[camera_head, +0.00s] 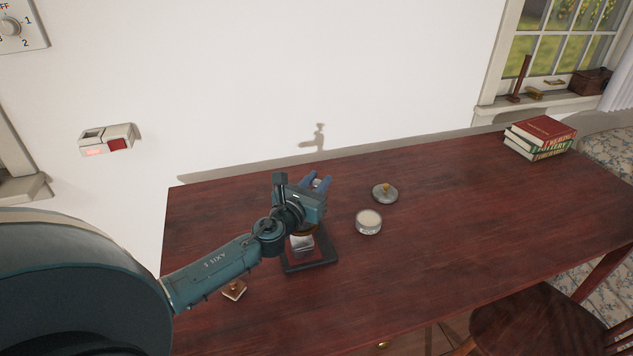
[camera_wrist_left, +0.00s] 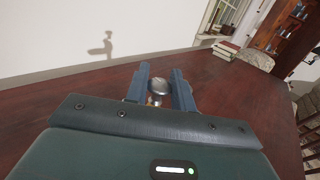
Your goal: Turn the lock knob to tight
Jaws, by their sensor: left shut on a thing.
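A device with a dark square base (camera_head: 322,262) stands on the table, with a metal block (camera_head: 302,243) above it. My left gripper (camera_head: 317,183) reaches over it from the left and covers its upper part. In the left wrist view, my left gripper (camera_wrist_left: 161,88) is shut on a round silver knob (camera_wrist_left: 158,86), which looks like the lock knob. The knob's face shows between the two blue fingers. I cannot read any mark for tight or how far the knob is turned. My right gripper is in neither view.
On the dark red table (camera_head: 450,220) are a round tin (camera_head: 368,223), a grey lid (camera_head: 384,194) with a brass knob, a small wooden piece (camera_head: 234,290) and stacked books (camera_head: 540,137). A chair (camera_head: 540,325) stands at the front right. The table's right half is mostly clear.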

